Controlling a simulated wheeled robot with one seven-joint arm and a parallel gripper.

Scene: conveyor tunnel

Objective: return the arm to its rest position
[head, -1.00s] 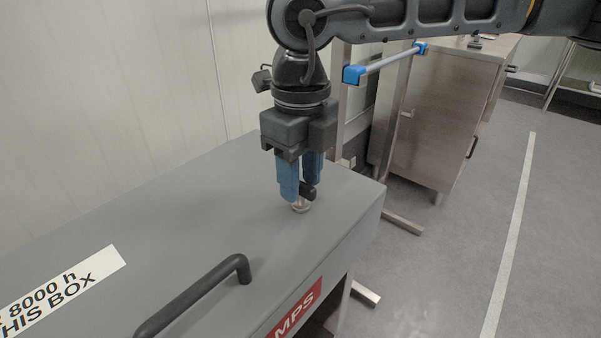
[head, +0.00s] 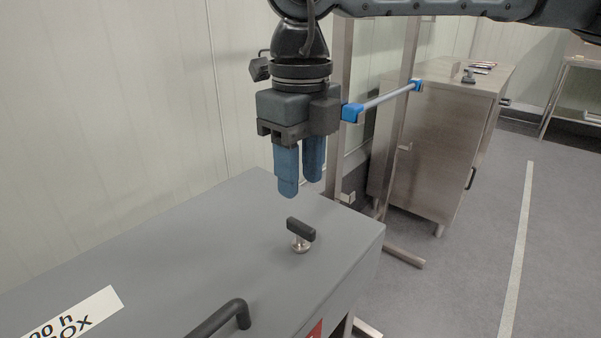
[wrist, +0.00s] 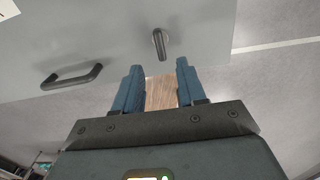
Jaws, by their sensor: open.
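My gripper (head: 301,178) hangs from my arm above the grey box lid, its blue fingers pointing down. It is open and empty. A black T-shaped handle (head: 301,229) on a short metal stem stands on the lid, just below the fingertips and apart from them. In the wrist view the T-handle (wrist: 160,44) shows beyond the gap between the open fingers (wrist: 156,82).
The grey box (head: 190,240) carries a black bar handle (head: 222,318) and a white label (head: 72,318). A metal frame with a blue-ended rail (head: 385,100) stands behind to the right, before a steel cabinet (head: 435,145). Grey floor at right is clear.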

